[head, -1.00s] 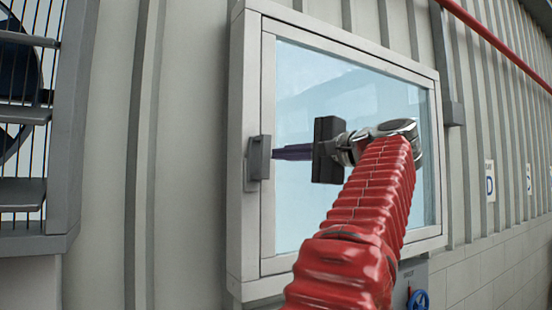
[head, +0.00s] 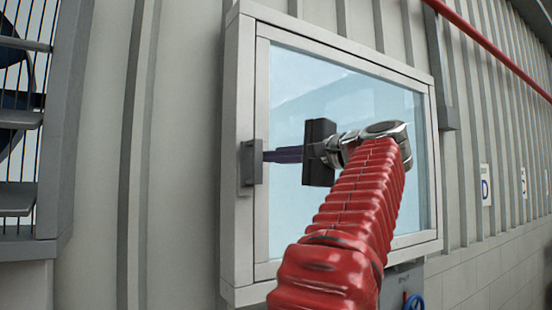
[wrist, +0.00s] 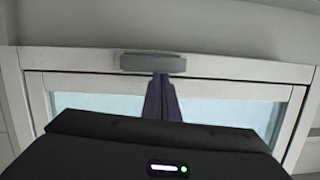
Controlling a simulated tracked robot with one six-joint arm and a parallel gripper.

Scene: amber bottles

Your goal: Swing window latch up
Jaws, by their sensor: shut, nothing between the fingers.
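The window latch (head: 250,163) is a small grey block on the left side of the pale window frame (head: 232,215). In the wrist view the latch (wrist: 152,63) is a grey bar lying across the frame. My gripper (head: 264,156) reaches left across the glass, its dark purple fingers together with nothing between them. The fingertips are right at the latch's window side. In the wrist view the fingertips (wrist: 160,76) end at the middle of the bar. I cannot tell whether they touch it. The tips' far side is hidden.
The window glass (head: 350,95) lies behind my gripper and arm. A red pipe (head: 490,50) runs along the ribbed wall at upper right. A blue valve wheel (head: 414,302) is below the window. A grey railed structure (head: 40,130) stands at far left.

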